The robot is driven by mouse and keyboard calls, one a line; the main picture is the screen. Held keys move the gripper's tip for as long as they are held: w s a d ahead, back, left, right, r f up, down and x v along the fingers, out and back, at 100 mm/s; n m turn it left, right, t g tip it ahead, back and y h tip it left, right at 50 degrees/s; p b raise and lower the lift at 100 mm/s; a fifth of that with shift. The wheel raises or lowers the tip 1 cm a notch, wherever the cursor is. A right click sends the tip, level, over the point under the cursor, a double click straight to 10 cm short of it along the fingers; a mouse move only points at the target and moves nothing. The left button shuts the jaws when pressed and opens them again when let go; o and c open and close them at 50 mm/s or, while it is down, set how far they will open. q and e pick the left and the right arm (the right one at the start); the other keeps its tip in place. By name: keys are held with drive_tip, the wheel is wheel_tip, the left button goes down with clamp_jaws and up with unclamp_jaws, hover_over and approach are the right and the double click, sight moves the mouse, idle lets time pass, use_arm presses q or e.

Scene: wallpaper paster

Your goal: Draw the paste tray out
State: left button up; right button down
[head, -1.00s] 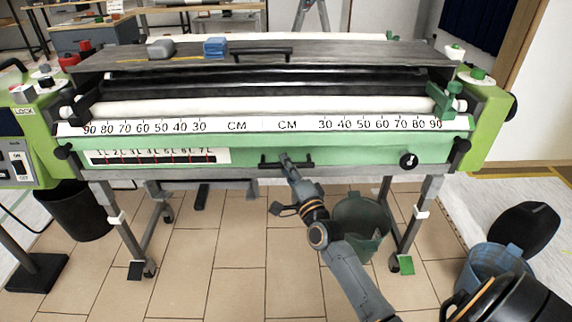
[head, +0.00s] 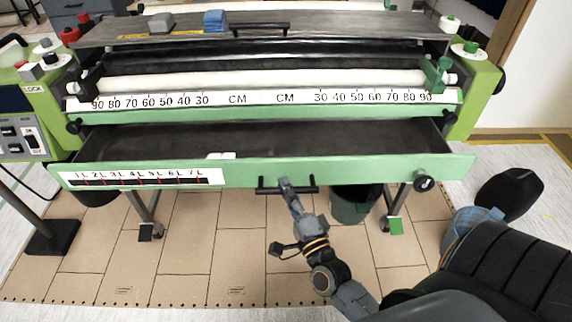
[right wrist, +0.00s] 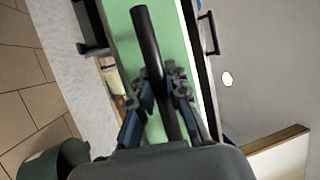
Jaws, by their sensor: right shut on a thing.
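The paste tray (head: 330,172) is a wide drawer with a green front and a dark inside, standing well out of the machine's front in the head view. A small white thing (head: 221,155) lies in it. Its black bar handle (head: 268,188) is at the middle of the front. My right gripper (head: 286,185) is shut on this handle; in the right wrist view the fingers (right wrist: 160,92) lie on both sides of the black bar (right wrist: 148,40). My left gripper is not in view.
The green pasting machine (head: 473,95) stands behind the tray. A dark green bin (head: 352,208) is under the tray, right of my gripper. A blue bin (head: 470,228) and a black lid (head: 510,194) stand at the right.

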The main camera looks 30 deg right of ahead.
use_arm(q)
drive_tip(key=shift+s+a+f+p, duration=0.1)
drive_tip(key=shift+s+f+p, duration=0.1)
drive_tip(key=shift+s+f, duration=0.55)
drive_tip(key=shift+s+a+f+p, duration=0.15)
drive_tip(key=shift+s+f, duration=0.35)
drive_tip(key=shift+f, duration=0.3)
use_arm(e)
drive_tip(key=shift+s+a, duration=0.45)
drive_tip(key=shift+s, duration=0.3)
drive_tip(key=shift+s+a, duration=0.45)
drive_tip(key=shift+s, duration=0.25)
drive_tip(key=shift+s+a, duration=0.45)
drive_tip(key=shift+s, duration=0.3)
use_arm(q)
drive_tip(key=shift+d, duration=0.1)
use_arm(e)
drive_tip(key=c, duration=1.3)
unclamp_jaws()
drive_tip(key=v, duration=1.2)
